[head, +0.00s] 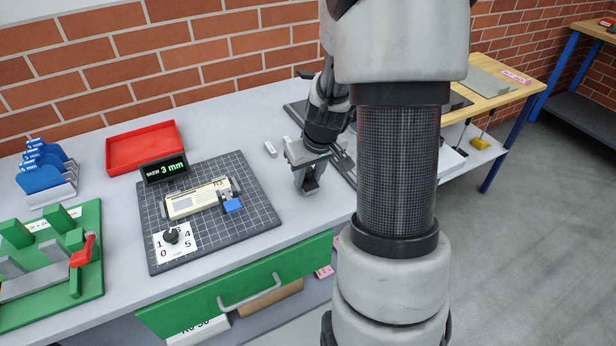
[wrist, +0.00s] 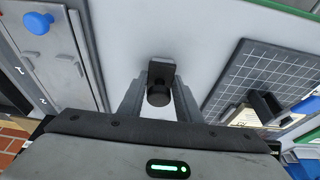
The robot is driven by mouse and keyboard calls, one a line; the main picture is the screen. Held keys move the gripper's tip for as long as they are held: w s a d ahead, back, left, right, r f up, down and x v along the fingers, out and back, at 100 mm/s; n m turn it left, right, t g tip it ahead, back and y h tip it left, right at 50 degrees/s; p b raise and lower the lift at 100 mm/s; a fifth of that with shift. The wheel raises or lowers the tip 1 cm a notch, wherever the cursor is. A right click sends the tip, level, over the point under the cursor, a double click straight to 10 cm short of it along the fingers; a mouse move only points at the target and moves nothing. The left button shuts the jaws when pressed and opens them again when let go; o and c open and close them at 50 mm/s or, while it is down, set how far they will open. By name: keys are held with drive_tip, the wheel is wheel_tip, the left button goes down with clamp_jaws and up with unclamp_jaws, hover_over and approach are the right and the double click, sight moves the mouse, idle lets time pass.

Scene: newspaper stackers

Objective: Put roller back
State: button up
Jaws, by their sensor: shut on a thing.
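My gripper (head: 308,182) is shut on a small dark piece, which I take to be the roller (wrist: 159,88). In the wrist view it sits between the two grey fingers, with a round dark end and a blockier part beyond. My gripper is above the bare bench, right of the gridded mat (head: 255,218). On the mat, a cream block (head: 198,199) lies in a holder with a blue part (head: 233,206) at its right end. A small display (head: 164,169) at the mat's back edge reads "SKEW 3 mm".
A dial card (head: 178,243) lies on the mat's front left. A red tray (head: 145,147), blue gauges (head: 47,170) and a green fixture (head: 50,262) stand left. A grey plate with a blue knob (wrist: 38,23) shows in the wrist view. A green drawer (head: 240,287) is below.

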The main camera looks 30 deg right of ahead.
drive_tip(key=shift+f, duration=0.1)
drive_tip(key=o, duration=1.2)
drive_tip(key=shift+r, duration=0.6)
drive_tip(key=p+v, duration=0.1)
drive_tip(key=v, duration=1)
drive_tip(key=shift+s+r+p, duration=0.1)
drive_tip(key=shift+s+p, duration=0.05)
drive_tip(key=shift+p, duration=0.2)
